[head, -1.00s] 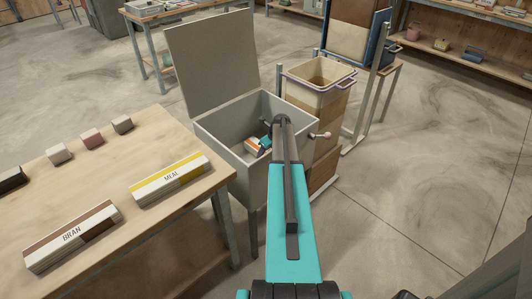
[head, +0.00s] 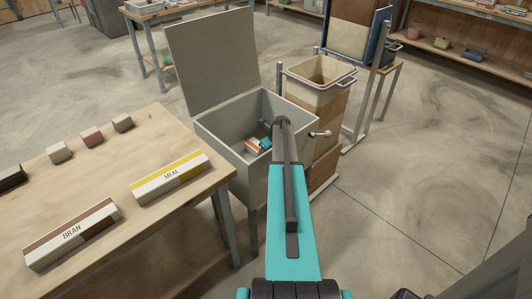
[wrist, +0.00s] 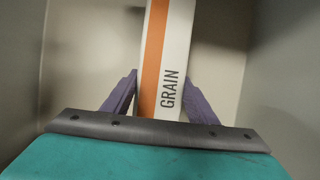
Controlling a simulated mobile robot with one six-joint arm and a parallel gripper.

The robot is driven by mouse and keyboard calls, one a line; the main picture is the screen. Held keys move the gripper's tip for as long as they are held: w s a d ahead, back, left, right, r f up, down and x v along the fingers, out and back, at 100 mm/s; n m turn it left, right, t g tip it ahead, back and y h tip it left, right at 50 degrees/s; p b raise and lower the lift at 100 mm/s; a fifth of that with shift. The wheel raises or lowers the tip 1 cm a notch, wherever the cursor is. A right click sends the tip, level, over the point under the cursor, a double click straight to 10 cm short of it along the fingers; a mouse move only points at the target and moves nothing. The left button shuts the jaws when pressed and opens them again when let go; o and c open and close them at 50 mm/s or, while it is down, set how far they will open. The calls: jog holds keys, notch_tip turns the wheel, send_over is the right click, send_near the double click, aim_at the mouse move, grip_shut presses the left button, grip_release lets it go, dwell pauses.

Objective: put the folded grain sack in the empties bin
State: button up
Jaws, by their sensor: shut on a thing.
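The folded grain sack (wrist: 172,60) is white with an orange stripe and the word GRAIN. My gripper (wrist: 160,77) is shut on it, one purple finger on each side. In the head view, the sack (head: 252,145) shows small inside an open grey box (head: 223,146) on legs, with its lid raised at the back. My forearm crosses the box's right side and hides part of the inside. Grey walls surround the sack in the wrist view. No label marks the empties bin, so I cannot tell whether this box is it.
A tall tan bin with a lavender rim (head: 320,84) stands behind the box on the right. A crank knob (head: 327,134) sticks out at the box's right. The wooden table (head: 115,160) at left holds a BRAN sack (head: 72,236), a MEAL sack (head: 170,177) and several small blocks.

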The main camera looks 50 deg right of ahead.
jog(key=o, duration=1.2)
jog(key=shift+r, duration=0.1)
jog(key=shift+r, duration=0.55)
jog(key=b+v, duration=0.1)
jog(key=v, duration=1.1)
jog(key=shift+r, duration=0.1)
